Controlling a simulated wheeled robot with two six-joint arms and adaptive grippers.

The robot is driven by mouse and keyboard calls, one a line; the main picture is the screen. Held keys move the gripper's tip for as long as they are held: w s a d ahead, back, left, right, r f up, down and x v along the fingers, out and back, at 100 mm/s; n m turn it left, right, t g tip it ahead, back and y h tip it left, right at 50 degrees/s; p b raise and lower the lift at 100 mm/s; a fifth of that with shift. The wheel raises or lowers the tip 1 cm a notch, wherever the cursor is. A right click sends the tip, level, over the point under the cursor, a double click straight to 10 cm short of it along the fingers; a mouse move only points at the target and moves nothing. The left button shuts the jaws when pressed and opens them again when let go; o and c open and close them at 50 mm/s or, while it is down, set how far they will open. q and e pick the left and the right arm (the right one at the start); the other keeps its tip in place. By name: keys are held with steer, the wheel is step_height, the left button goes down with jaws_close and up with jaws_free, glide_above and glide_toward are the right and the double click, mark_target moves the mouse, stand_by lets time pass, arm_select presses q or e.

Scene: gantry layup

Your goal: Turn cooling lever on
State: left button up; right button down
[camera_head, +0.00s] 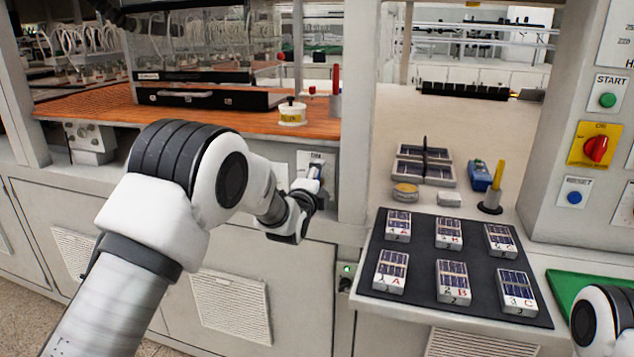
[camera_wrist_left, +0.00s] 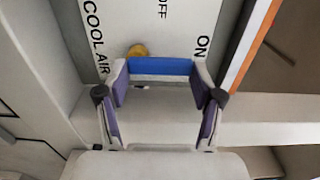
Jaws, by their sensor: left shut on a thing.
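My left gripper (camera_head: 305,192) is at the white cooling lever plate (camera_head: 304,158) on the cabinet front, below the orange worktop. In the left wrist view, the plate (camera_wrist_left: 112,15) reads COOL AIR, OFF and ON. The gripper's fingers (camera_wrist_left: 160,78) are shut on the blue lever handle (camera_wrist_left: 160,66), which spans between the fingertips. The handle's right end lies near the word ON, while OFF is farther up. A brass pivot (camera_wrist_left: 137,50) shows just behind the handle. Part of the lever is hidden by the fingers. My right gripper is out of view.
An upright post (camera_head: 356,120) stands right of the lever. Further right, a dark mat (camera_head: 415,273) holds several panel packs. A control panel with a green START button (camera_head: 607,100) and a red rotary switch (camera_head: 596,149) stands at the far right.

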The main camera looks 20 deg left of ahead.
arm_select(q)
steer(key=shift+w+r, duration=0.1)
steer(key=shift+r, duration=0.4)
steer(key=o, duration=1.1)
steer(key=shift+o, duration=0.2)
steer(key=shift+w+f, duration=0.2)
steer(key=shift+f, duration=0.15)
steer(key=s, duration=1.2)
steer(key=shift+a, duration=0.2)
